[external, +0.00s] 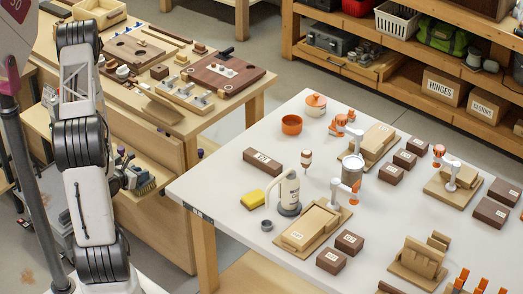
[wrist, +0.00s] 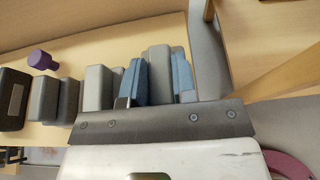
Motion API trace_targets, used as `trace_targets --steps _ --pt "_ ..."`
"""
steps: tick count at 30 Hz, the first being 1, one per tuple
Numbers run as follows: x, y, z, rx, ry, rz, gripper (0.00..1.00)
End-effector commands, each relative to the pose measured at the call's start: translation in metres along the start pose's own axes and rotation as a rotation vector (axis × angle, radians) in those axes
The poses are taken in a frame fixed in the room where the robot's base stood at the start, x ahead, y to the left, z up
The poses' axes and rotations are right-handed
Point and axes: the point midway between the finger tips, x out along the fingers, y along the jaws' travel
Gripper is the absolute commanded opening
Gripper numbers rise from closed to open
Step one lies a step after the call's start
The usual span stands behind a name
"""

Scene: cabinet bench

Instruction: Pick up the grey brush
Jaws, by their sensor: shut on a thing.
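My gripper (wrist: 160,78) shows in the wrist view as two blue-grey fingers with dark pads at their base. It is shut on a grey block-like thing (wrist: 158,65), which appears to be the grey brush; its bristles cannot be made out. In the external view my gripper (external: 128,175) is at the shelf on the front of the wooden bench, low at the left. The brush cannot be told apart there among the small grey things close to the gripper.
Beside my fingers in the wrist view stand grey blocks (wrist: 98,86), a dark block (wrist: 13,97) and a purple knob (wrist: 39,59). The wooden bench top (external: 228,107) is above the shelf; a white table (external: 215,185) stands at right.

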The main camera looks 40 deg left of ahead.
Motion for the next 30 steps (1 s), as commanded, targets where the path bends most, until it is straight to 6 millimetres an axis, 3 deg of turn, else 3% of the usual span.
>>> trace_targets --steps 14,30 --pt "-0.013 0.000 0.033 0.003 -0.002 0.001 0.00" --pt "-0.097 -0.069 0.007 -0.002 0.000 0.002 0.00"
